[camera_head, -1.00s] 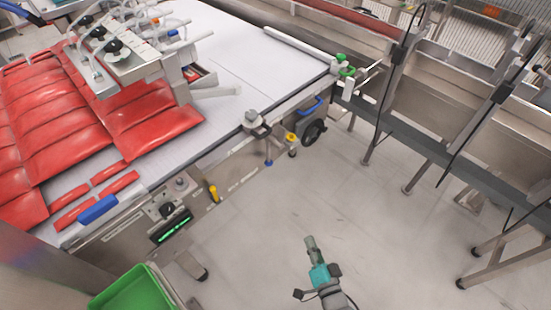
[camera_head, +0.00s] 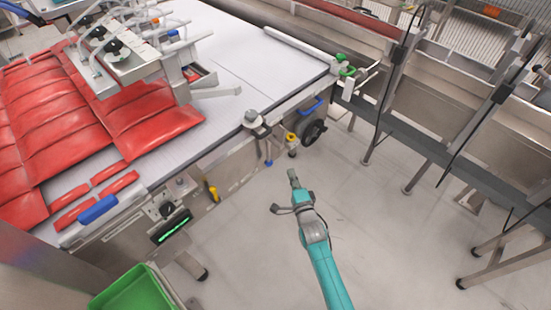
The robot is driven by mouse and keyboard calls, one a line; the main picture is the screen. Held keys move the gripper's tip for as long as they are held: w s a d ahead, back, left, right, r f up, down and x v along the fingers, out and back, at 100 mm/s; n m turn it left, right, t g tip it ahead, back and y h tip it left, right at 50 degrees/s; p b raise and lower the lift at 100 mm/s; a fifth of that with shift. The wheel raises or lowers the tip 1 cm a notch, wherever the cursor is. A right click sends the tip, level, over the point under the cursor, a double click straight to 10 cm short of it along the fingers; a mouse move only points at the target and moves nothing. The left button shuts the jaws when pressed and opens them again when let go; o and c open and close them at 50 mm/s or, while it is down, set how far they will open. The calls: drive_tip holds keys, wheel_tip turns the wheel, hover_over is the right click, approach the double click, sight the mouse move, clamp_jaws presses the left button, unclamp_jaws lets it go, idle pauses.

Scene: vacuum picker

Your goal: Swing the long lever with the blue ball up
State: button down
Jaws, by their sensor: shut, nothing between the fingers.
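A small blue ball (camera_head: 268,163) shows below the machine's side rail, right of the middle of its long side. It seems to be the low end of a lever hanging down; the lever's bar is thin and hard to make out. My gripper (camera_head: 293,174) is shut and empty. In the picture it lies just right of and slightly below the blue ball, over the floor. I see a gap between them and cannot tell the depth of it.
A yellow knob (camera_head: 291,137) and a dark wheel (camera_head: 313,132) are close above my gripper. A yellow handle (camera_head: 213,193) is on the machine's side to the left. A green bin (camera_head: 135,290) stands at the lower left. The floor (camera_head: 390,230) to the right is clear.

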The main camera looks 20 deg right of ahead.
drive_tip(key=shift+w, duration=0.15)
drive_tip(key=w+a, duration=0.3)
drive_tip(key=w, duration=0.5)
drive_tip(key=shift+w, duration=0.35)
idle(0.5)
drive_tip(key=shift+a, duration=0.1)
